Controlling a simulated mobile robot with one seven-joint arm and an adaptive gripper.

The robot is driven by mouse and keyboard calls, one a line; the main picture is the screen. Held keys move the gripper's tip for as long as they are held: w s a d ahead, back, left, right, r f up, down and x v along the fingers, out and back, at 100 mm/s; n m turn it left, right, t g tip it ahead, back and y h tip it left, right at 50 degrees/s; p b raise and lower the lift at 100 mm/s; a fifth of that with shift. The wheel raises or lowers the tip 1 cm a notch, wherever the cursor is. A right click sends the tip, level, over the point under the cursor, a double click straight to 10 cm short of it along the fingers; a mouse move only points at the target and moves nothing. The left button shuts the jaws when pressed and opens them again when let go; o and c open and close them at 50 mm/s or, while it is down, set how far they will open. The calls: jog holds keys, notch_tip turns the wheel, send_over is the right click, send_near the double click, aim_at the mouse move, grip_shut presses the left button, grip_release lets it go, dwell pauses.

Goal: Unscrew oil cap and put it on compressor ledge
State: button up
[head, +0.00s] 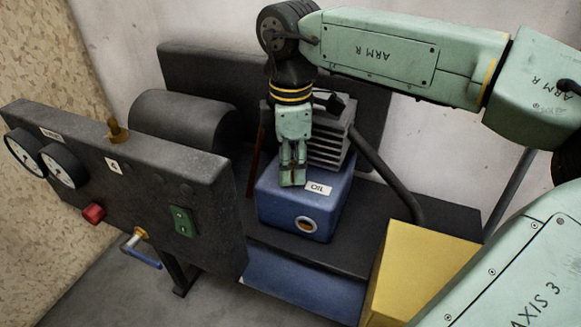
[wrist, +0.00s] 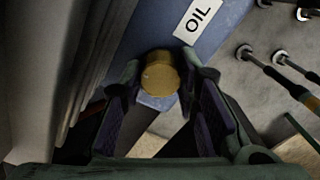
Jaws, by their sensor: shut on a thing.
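The oil cap (wrist: 159,78) is a round, brass-yellow knob, seen in the wrist view between the fingertips. My gripper (head: 293,180) points down at the top of the blue compressor block (head: 322,211), beside its white OIL label. In the wrist view my gripper (wrist: 161,72) is shut on the cap, one finger on each side. The fingers hide the cap in the head view. I cannot tell whether it is seated or lifted.
A dark panel (head: 130,170) with gauges, a red button, a green switch and a blue-handled valve stands at left. A yellow box (head: 415,270) is at front right. A grey finned part (head: 330,145) and a dark pipe (head: 385,172) are close to my gripper.

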grip_shut()
jog(key=n+p, duration=0.1)
jog(key=n, duration=0.3)
jog(key=shift+n, duration=0.4)
jog(key=n, duration=0.4)
jog(key=shift+n+p, duration=0.4)
jog(key=n, duration=0.4)
jog(key=shift+n+p, duration=0.3)
jog(key=shift+n, duration=0.1)
jog(key=n, duration=0.5)
jog(key=o, duration=0.9)
grip_release()
